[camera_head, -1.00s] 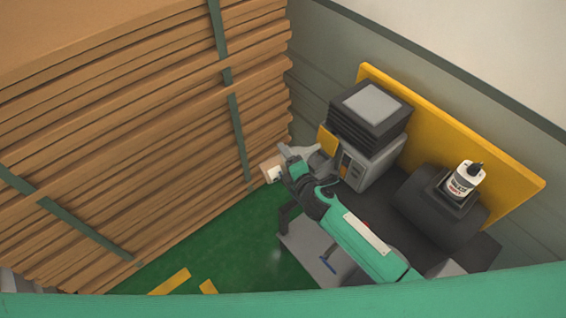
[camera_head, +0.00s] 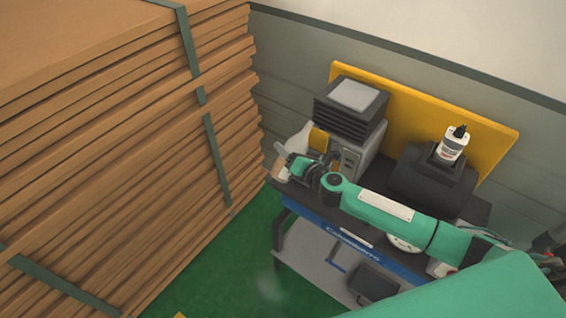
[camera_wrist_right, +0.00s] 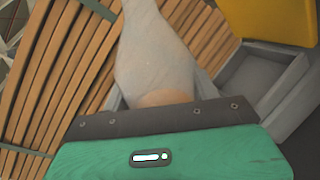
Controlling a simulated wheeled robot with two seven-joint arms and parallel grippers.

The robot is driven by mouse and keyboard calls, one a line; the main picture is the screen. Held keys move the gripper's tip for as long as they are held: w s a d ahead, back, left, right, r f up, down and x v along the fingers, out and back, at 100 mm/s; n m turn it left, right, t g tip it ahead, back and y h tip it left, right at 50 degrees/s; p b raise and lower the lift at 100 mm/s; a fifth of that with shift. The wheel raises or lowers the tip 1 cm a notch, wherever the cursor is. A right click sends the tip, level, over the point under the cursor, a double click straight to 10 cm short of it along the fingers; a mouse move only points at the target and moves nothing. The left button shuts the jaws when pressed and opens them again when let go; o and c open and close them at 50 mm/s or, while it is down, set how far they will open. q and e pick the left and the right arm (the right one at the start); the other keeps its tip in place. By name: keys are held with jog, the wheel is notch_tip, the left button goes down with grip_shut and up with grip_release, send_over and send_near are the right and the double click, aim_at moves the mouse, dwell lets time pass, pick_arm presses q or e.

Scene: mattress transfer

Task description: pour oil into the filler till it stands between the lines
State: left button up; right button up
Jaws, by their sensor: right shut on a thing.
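My right gripper (camera_head: 284,155) is shut on a pale, cloudy bottle (camera_head: 299,139) at the left end of the bench. In the right wrist view the bottle (camera_wrist_right: 152,50) has a narrow neck toward the top and a tan band of content low down, just above the gripper's dark edge. Its mouth is cut off there. A grey machine (camera_head: 352,160) with a black finned top stands just right of the gripper, with a yellow part on its left side. I cannot make out the filler or the level lines. My left gripper is not in view.
A tall strapped stack of brown boards (camera_head: 120,140) stands close on the left. A white bottle with a black cap (camera_head: 453,146) stands on a black motor-like body (camera_head: 430,183). A yellow panel (camera_head: 405,110) backs the bench. Green floor (camera_head: 240,255) shows below.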

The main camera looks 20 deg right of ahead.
aim_at(303, 133)
jog(key=d+r+n+p, duration=0.1)
jog(key=r, duration=0.1)
jog(key=w+d+r+n+p, duration=0.1)
jog(key=r+p, duration=0.1)
jog(key=d+r+n+t+p, duration=0.1)
jog(key=r+n+p, duration=0.1)
jog(key=shift+w+d+r, duration=0.15)
jog(key=shift+w+d, duration=0.1)
jog(key=shift+w, duration=0.1)
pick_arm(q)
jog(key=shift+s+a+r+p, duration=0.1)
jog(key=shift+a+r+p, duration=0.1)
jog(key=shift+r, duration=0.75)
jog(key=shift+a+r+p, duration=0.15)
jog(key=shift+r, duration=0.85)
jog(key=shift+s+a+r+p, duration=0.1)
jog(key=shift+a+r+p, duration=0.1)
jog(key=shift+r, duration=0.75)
pick_arm(e)
jog(key=shift+w+d+r+n, duration=0.3)
jog(key=shift+d+r+n, duration=0.25)
jog(key=shift+r+n, duration=0.25)
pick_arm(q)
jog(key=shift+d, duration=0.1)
